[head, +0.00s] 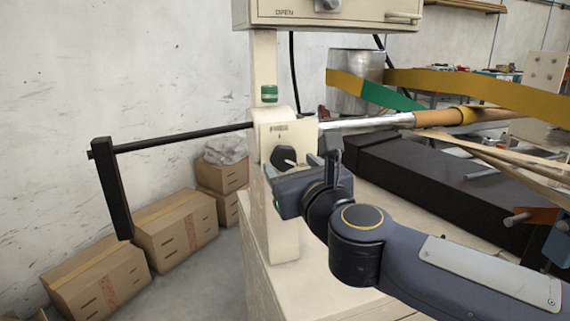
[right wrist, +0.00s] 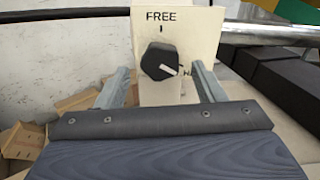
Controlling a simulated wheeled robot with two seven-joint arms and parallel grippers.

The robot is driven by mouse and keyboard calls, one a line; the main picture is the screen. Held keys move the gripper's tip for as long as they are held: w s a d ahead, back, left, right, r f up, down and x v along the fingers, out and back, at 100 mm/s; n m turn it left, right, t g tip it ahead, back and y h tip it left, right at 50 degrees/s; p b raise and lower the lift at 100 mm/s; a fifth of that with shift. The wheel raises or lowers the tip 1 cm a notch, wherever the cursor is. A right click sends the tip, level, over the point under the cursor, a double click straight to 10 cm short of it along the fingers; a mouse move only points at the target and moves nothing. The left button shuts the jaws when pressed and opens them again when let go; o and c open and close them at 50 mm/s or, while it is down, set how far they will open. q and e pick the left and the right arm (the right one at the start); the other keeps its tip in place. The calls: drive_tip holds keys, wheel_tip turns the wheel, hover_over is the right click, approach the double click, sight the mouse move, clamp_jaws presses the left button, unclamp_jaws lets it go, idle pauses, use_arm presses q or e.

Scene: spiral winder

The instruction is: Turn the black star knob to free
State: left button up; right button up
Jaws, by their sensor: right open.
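The black star knob (head: 284,157) sits on a cream plate on the winder's post. In the right wrist view the knob (right wrist: 159,61) shows a white pointer line aimed to the lower right. The word FREE (right wrist: 160,15) and a short tick are printed above it, so the pointer is off that mark. Another label at the knob's lower right is mostly hidden. My right gripper (head: 292,167) is open in front of the plate. In the right wrist view its fingers (right wrist: 160,72) stand left and right of the knob, with gaps on both sides. My left gripper is not in view.
A black crank arm (head: 112,188) on a long rod sticks out left of the post. Cardboard boxes (head: 175,232) stand on the floor along the wall. A metal shaft with a brown tube (head: 437,118) runs right. A dark beam (head: 425,180) lies behind my right arm.

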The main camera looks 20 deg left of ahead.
sight(285, 159)
drive_tip(key=shift+x, duration=1.75)
drive_tip(key=c, duration=1)
